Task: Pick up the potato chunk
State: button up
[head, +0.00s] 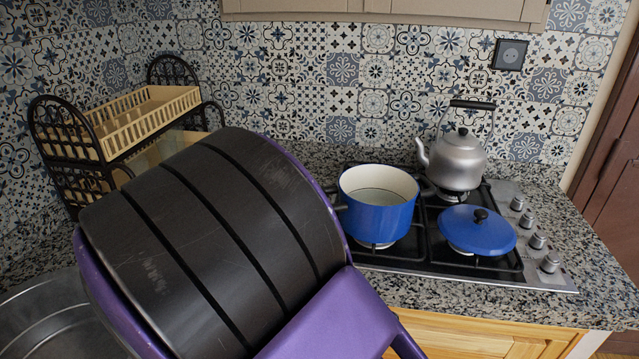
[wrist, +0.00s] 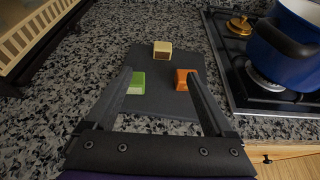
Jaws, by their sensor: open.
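The potato chunk (wrist: 162,50) appears to be the cream cube with a brown side, near the far edge of a dark board (wrist: 160,70) in the wrist view. A green chunk (wrist: 137,82) with a pale side and an orange chunk (wrist: 184,79) lie nearer on the board. My gripper (wrist: 156,74) is open with nothing between its fingers. Its left fingertip shows near the green chunk and its right one near the orange chunk; contact cannot be told. The potato chunk shows beyond the fingertips, between their lines. In the head view my arm hides the board, chunks and gripper.
A blue pot (head: 378,205), a blue lid (head: 477,230) and a kettle (head: 457,160) stand on the hob (head: 430,262), right of the board. A dish rack (head: 135,115) stands at the left, above a sink (head: 50,318). Bare granite counter (wrist: 95,72) surrounds the board.

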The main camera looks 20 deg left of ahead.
jog(key=p+x, duration=0.1)
jog(key=x, duration=1)
jog(key=shift+w+f, duration=0.1)
jog(key=shift+d+p+x, duration=0.15)
jog(key=shift+p+x, duration=0.15)
jog(key=shift+x, duration=1.05)
jog(key=shift+d+p+x, duration=0.15)
jog(key=shift+p+x, duration=0.1)
jog(key=shift+x, duration=1.05)
jog(key=shift+f, duration=0.1)
grip_shut()
